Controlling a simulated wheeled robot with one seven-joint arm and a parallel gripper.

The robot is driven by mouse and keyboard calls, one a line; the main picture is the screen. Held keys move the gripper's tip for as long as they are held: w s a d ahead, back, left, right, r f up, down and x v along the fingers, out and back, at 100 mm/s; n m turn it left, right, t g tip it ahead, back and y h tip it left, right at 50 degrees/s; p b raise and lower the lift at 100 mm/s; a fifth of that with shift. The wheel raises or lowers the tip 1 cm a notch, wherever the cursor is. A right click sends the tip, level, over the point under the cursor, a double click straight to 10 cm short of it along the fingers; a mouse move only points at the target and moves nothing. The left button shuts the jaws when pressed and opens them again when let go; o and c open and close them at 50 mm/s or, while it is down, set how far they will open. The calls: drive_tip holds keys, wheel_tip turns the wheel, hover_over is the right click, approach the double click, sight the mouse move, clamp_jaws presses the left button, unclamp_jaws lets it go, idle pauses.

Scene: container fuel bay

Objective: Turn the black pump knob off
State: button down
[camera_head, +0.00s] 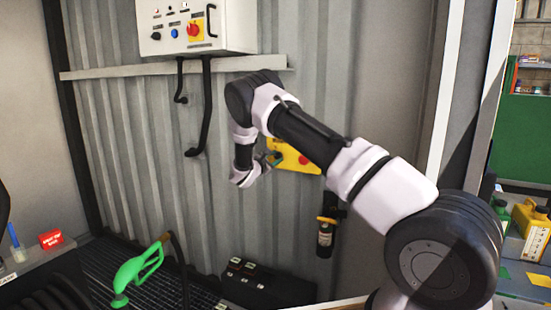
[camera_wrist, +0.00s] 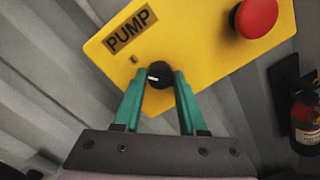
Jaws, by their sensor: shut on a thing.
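The black pump knob (camera_wrist: 159,75) sits on a yellow panel (camera_wrist: 205,48) labelled PUMP, seen in the wrist view. It is round with a white mark pointing towards the left. My gripper (camera_wrist: 160,82) has its two teal fingers on either side of the knob, shut on it. In the head view the yellow panel (camera_head: 287,160) is on the corrugated wall, partly hidden behind my arm. My gripper (camera_head: 270,158) is at the panel's left edge there, and the knob itself cannot be made out.
A red mushroom button (camera_wrist: 256,17) is on the same panel, up and right of the knob. A fire extinguisher (camera_head: 325,238) hangs below the panel. A grey control box (camera_head: 200,28) is higher on the wall. A green fuel nozzle (camera_head: 138,270) stands lower left.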

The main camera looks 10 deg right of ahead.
drive_tip(key=n, duration=0.5)
drive_tip(key=shift+f, duration=0.1)
drive_tip(key=n, duration=0.6)
drive_tip(key=shift+s+d+t, duration=0.1)
drive_tip(key=shift+t, duration=0.3)
drive_tip(key=shift+f, duration=0.1)
drive_tip(key=shift+c, duration=2.3)
unclamp_jaws()
drive_tip(key=shift+s, duration=0.15)
drive_tip(key=v, duration=1)
drive_tip(key=shift+s, duration=0.25)
